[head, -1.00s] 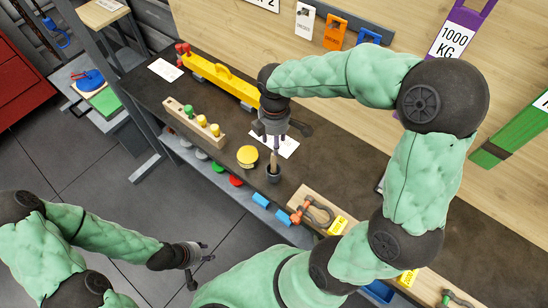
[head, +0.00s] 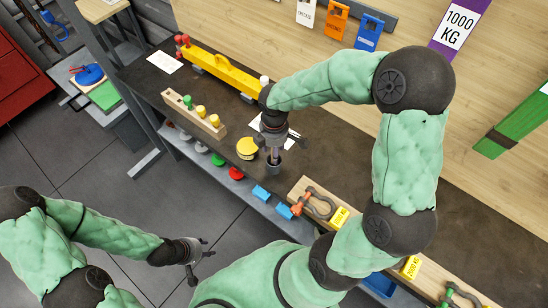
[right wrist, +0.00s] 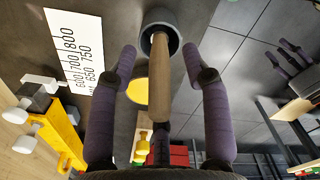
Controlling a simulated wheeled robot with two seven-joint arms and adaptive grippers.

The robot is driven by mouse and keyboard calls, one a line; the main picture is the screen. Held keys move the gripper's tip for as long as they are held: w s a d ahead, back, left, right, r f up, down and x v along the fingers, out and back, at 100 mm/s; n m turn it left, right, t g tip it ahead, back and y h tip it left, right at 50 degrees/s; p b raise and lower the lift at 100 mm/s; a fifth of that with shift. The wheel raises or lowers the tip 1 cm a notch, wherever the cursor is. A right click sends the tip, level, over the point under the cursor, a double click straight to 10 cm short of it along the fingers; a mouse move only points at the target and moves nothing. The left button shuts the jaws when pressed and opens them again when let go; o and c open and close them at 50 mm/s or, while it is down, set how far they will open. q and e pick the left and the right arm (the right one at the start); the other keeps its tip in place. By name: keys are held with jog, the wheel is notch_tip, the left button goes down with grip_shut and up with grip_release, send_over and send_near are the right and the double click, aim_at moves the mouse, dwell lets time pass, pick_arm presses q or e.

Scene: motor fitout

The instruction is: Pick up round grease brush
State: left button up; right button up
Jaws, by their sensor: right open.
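The round grease brush has a wooden handle (right wrist: 159,85) and stands handle-up in a small dark cup (head: 273,168). The cup also shows in the right wrist view (right wrist: 160,22). My right gripper (head: 274,152) is above the cup. The brush's bristle end is hidden in the cup. My left gripper (head: 206,263) is open and empty, low over the floor, away from the bench.
A yellow round tin (head: 247,148) stands close left of the cup. A wooden block with coloured pegs (head: 196,116), a yellow lifting beam (head: 222,75) and a white card (right wrist: 75,50) are nearby. A shackle (head: 318,204) lies to the right on a wooden board.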

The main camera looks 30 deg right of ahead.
grip_shut()
